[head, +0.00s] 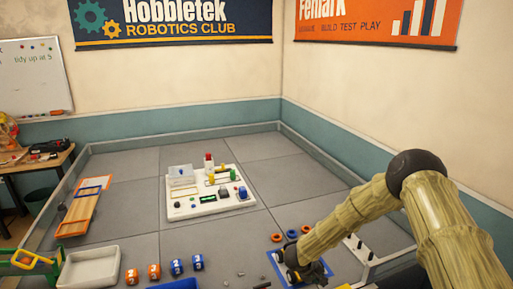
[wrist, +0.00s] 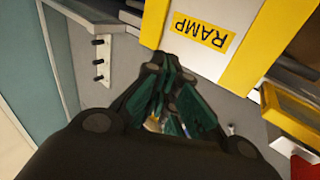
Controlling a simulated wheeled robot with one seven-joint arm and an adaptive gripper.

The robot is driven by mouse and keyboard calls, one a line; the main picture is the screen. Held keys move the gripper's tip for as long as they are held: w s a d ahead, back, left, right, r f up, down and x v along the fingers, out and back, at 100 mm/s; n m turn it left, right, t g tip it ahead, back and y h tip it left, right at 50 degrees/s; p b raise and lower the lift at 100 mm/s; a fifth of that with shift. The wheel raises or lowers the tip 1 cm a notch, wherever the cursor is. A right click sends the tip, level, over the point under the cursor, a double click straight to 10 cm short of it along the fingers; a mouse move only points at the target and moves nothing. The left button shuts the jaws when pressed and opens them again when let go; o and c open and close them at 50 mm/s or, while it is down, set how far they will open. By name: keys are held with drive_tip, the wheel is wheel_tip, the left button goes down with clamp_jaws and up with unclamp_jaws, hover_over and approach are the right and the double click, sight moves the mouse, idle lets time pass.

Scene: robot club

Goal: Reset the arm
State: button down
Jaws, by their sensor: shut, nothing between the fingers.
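My arm (head: 345,222) reaches in from the right in the head view, bent at a high dark elbow joint. My gripper (head: 293,275) is low at the bottom edge, over or beside a blue-edged mat (head: 316,272). In the wrist view the dark green fingers of my gripper (wrist: 168,122) are drawn together with nothing held. The fingertips are small and partly shadowed. How far they are above the surface below is not clear.
Orange and blue rings (head: 291,234) lie just behind my gripper. A white board of parts (head: 206,207) lies farther back. The wrist view shows a yellow RAMP label (wrist: 201,32).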

drive_tip(key=s+a+f+y, duration=0.1)
drive_tip(key=s+f, duration=0.2)
drive_tip(key=s, duration=0.5)
drive_tip(key=s+a+f+m+t+y, duration=0.1)
drive_tip(key=s+f, duration=0.2)
drive_tip(key=s, duration=0.5)
drive_tip(key=s+a+f+y, duration=0.1)
drive_tip(key=s+f, duration=0.2)
drive_tip(key=s, duration=0.6)
drive_tip(key=s+r+m+g+y, duration=0.2)
drive_tip(key=s, duration=1.1)
drive_tip(key=s+r+m+g+y, duration=0.1)
drive_tip(key=s+r+g, duration=0.1)
drive_tip(key=s, duration=1.1)
wheel_tip(320, 180, down, 13)
drive_tip(key=b, duration=1.2)
drive_tip(key=shift+w+d+r, duration=0.15)
drive_tip(key=shift+w+d, duration=0.15)
drive_tip(key=shift+w, duration=0.05)
